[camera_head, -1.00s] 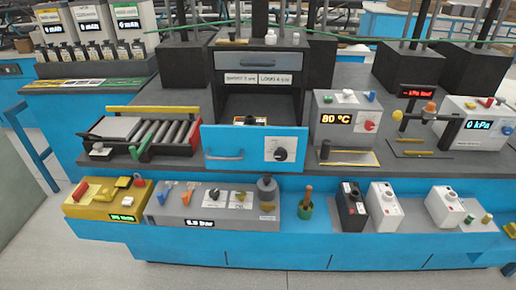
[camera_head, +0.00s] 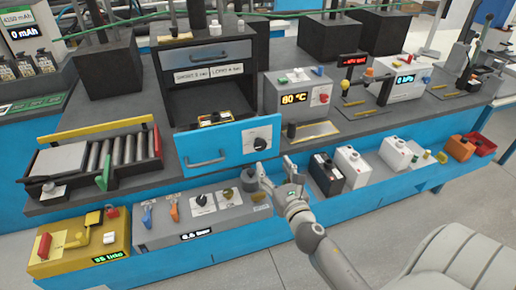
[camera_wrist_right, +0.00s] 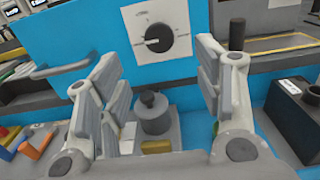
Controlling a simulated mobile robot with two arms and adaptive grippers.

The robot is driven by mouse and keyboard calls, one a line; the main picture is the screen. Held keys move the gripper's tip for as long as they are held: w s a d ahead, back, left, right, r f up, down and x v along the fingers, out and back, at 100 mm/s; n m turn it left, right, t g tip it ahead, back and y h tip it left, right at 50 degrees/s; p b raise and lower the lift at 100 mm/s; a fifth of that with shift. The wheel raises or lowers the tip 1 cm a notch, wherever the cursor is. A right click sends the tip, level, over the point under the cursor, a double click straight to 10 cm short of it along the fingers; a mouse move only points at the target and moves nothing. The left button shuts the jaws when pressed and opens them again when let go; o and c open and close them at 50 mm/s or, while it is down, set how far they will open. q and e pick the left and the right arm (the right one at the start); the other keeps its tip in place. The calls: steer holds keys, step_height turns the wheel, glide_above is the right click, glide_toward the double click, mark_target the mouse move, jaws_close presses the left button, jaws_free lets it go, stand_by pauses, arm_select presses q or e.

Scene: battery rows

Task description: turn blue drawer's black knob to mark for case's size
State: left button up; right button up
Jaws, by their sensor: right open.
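The blue drawer (camera_head: 220,150) stands pulled out under a grey cabinet. Its front carries a black knob (camera_head: 260,144) on a white plate, with a bar handle to the left. In the right wrist view the knob (camera_wrist_right: 158,38) shows at top centre, its pointer looking roughly sideways; the plate's marks are too small to read. A case (camera_head: 216,119) lies in the drawer, partly hidden by its front. My right gripper (camera_head: 276,170) is open and empty, just below and in front of the knob, apart from it. In the wrist view its fingers spread left and right below the knob.
Below the drawer stand a grey console (camera_head: 200,210) with knobs and a yellow box (camera_head: 80,240). Black and white containers (camera_head: 326,172) stand right of the gripper.

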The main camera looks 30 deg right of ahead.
mark_target(261, 147)
steer(key=p+x, duration=0.1)
steer(key=x, duration=0.7)
steer(key=shift+w+a, duration=0.1)
steer(key=shift+w, duration=0.6)
steer(key=shift+c, duration=0.3)
steer(key=c, duration=1)
